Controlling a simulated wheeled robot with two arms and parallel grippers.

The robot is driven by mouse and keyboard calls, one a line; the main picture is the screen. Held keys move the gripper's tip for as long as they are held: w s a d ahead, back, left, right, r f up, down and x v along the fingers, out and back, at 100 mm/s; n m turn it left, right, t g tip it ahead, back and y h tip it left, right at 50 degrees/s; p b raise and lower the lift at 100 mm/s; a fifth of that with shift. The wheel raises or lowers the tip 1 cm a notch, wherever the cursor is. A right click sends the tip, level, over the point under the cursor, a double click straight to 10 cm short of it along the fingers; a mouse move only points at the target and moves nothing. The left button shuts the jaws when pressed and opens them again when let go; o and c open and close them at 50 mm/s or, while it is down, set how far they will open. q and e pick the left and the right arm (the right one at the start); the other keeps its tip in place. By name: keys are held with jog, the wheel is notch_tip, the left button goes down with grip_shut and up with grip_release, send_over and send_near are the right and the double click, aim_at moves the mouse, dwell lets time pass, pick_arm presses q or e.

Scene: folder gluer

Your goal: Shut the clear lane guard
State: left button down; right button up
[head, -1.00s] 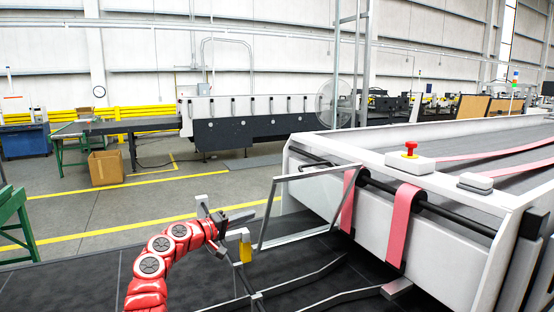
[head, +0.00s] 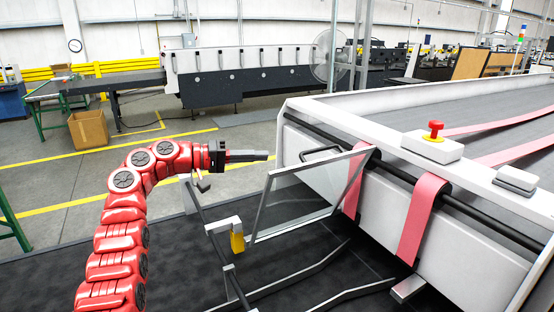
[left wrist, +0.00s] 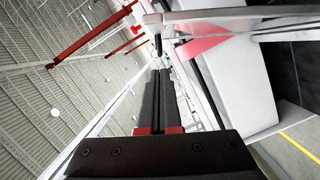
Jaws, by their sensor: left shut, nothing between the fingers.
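The clear lane guard (head: 298,204) is a see-through panel in a grey metal frame. It stands tilted beside the white machine's near end, with its top right corner close to the black bar and pink belts. My left gripper (head: 264,155) is shut and empty, level with the guard's top edge and just left of its upper left corner. Whether it touches the frame cannot be told. In the left wrist view, the shut black fingers (left wrist: 158,78) point up the picture. My right gripper is not in view.
A yellow padlock-like piece (head: 237,242) hangs on a grey bracket below my left gripper. A red button (head: 432,130) sits on the white machine (head: 330,178). Dark rails lie low in front. A cardboard box (head: 88,129) stands on the floor behind.

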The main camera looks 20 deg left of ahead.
aim_at(278, 185)
pick_arm(q)
jog(key=d+p, duration=0.1)
jog(key=d+f+p, duration=0.1)
jog(key=d, duration=0.1)
jog(key=d+p, duration=0.1)
jog(key=shift+w+d+f, duration=0.3)
jog(key=shift+w+d, duration=0.05)
jog(key=shift+d, duration=0.05)
jog(key=shift+s+d+f, duration=0.15)
jog(key=shift+d+f, duration=0.15)
jog(key=shift+f, duration=0.05)
